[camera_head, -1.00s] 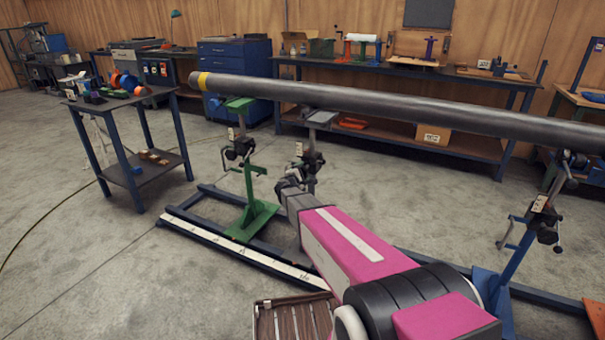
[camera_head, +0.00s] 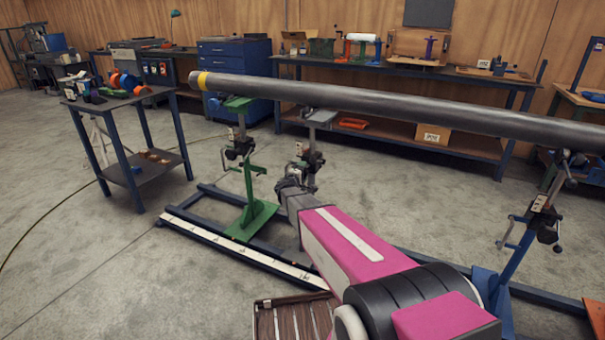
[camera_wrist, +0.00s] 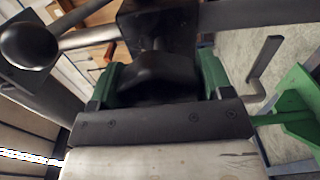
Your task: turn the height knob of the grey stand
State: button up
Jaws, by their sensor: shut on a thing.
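The grey stand (camera_head: 318,119) stands under the pipe (camera_head: 400,108), between the green stand and the blue stand. My gripper (camera_head: 288,186) is at the grey stand's black clamp body, partly hiding it in the head view. In the wrist view my gripper (camera_wrist: 158,82) has its green fingers on either side of a dark rounded knob (camera_wrist: 155,70) and is shut on it. The knob's far side and the exact finger contact are hidden. A black ball-ended handle (camera_wrist: 28,45) shows close by at upper left in the wrist view.
The green stand (camera_head: 250,212) is close on the left, and its crank (camera_wrist: 265,68) shows at right in the wrist view. The blue stand (camera_head: 518,250) is farther right. A dark blue floor rail (camera_head: 215,232) runs below. Open floor lies left.

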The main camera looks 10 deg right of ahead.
jog(key=o, duration=0.9)
jog(key=shift+s+a, duration=0.1)
jog(key=v, duration=1)
jog(key=shift+s+a, duration=0.15)
jog(key=shift+s, duration=0.1)
